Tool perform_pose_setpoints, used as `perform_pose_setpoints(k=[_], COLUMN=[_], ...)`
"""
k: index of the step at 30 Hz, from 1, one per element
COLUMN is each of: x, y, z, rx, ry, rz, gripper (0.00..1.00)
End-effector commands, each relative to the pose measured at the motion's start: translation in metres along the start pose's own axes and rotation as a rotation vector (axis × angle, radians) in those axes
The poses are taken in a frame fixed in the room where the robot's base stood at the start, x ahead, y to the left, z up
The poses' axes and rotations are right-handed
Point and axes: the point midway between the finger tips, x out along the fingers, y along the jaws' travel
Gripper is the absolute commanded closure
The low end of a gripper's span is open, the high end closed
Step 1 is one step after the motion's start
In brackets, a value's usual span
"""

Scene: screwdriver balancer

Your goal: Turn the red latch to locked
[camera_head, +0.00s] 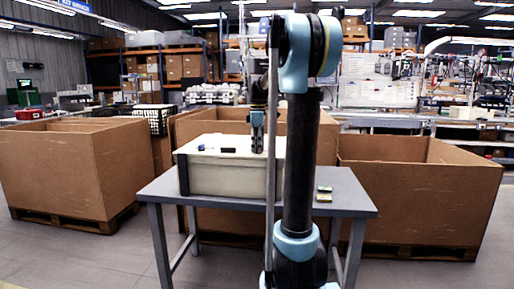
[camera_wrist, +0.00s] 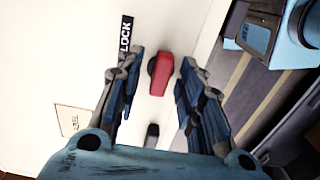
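The red latch (camera_wrist: 162,74) shows in the wrist view on a pale panel, between and just beyond the fingertips of my gripper (camera_wrist: 163,70). Its long side runs roughly up and down in that view, with a dark round part at its left. A black label reading "LOCK" (camera_wrist: 126,38) is at its upper left. My gripper is open, one finger on each side of the latch, with gaps visible. In the head view my gripper (camera_head: 257,150) points down over the white box (camera_head: 215,178) on the grey table (camera_head: 350,197); the latch cannot be made out there.
A small dark object (camera_wrist: 152,132) lies on the panel below the latch in the wrist view. Small items (camera_head: 324,193) lie on the table right of the box. Large cardboard bins (camera_head: 60,175) stand left, right and behind the table.

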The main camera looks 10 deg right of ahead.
Motion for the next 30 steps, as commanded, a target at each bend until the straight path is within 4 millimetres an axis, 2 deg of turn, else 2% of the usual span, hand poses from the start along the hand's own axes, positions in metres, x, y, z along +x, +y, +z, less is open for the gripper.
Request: perform_pose_setpoints(k=[4,9,20,30], x=[-0.0002,-0.0003,-0.0005,-0.0006], y=[0.0001,0.0002,0.0008,0.0013], z=[0.0000,0.0000,0.0000,-0.0001], rx=[0.000,0.000,0.021,0.209], ry=[0.000,0.000,0.000,0.000], rz=[0.000,0.000,0.001,0.002], gripper=[0.65,1.00,1.00,1.00])
